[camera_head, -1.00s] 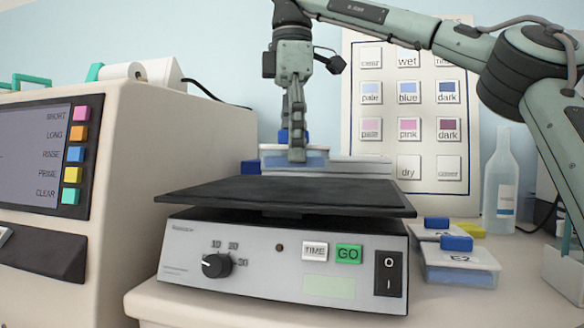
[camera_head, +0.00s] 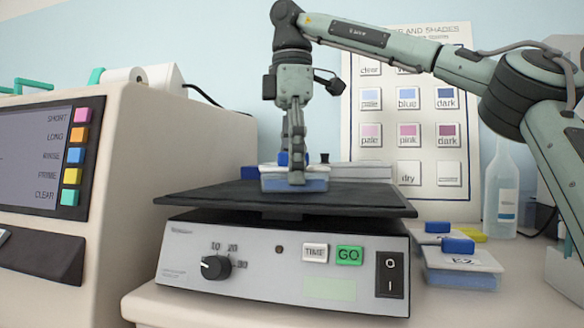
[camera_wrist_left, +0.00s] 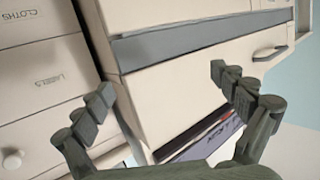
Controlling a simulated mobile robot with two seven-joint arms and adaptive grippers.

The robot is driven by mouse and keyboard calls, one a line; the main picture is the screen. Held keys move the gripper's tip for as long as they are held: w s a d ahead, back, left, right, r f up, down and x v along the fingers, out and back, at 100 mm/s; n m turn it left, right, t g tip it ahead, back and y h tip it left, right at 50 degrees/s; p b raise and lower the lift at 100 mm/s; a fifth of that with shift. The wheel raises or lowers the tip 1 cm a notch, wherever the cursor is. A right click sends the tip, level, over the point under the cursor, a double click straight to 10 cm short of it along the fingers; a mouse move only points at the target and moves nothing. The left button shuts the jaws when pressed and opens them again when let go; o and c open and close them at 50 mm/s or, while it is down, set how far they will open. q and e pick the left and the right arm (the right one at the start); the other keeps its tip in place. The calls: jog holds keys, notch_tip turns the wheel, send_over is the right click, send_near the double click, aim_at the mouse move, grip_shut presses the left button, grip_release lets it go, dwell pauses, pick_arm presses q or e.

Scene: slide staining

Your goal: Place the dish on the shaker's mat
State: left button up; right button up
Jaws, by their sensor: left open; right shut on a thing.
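The shaker (camera_head: 280,265) stands on the bench with a flat black mat (camera_head: 215,198) on top. My right gripper (camera_head: 296,180) points down over the mat and is shut on a dish (camera_head: 315,184), a clear box with blue liquid and a blue knob. The dish is at the mat, towards its far side; I cannot tell whether it touches the mat. The gripper fingers hide part of the dish. My left gripper (camera_wrist_left: 165,100) shows only in the left wrist view. It is open and empty, in front of cream drawers (camera_wrist_left: 180,85).
Other dishes with blue knobs, one marked E2 (camera_head: 465,262), lie right of the shaker. A clear bottle (camera_head: 502,190) stands behind them. A large cream machine (camera_head: 150,150) is close on the left. A colour chart (camera_head: 410,125) is at the back.

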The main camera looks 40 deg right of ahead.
jog(key=o, duration=1.3)
pick_arm(q)
jog(key=shift+d+r, duration=0.1)
jog(key=shift+r, duration=0.05)
pick_arm(e)
notch_tip(320, 180, up, 4)
jog(key=shift+r+p, duration=0.25)
jog(key=shift+p, duration=0.95)
pick_arm(q)
jog(key=s+a+f+n+g+y+p, duration=0.25)
jog(key=s+a+f+g+y, duration=0.25)
jog(key=s+a+f+g, duration=0.7)
pick_arm(e)
notch_tip(320, 180, up, 4)
pick_arm(q)
jog(key=a+f+p, duration=0.2)
jog(key=a+f, duration=0.1)
jog(key=f, duration=0.4)
jog(key=shift+s+f+m+t, duration=0.15)
jog(key=shift+f+m+t, duration=0.1)
jog(key=shift+m+t, duration=0.1)
pick_arm(e)
jog(key=shift+r, duration=1.85)
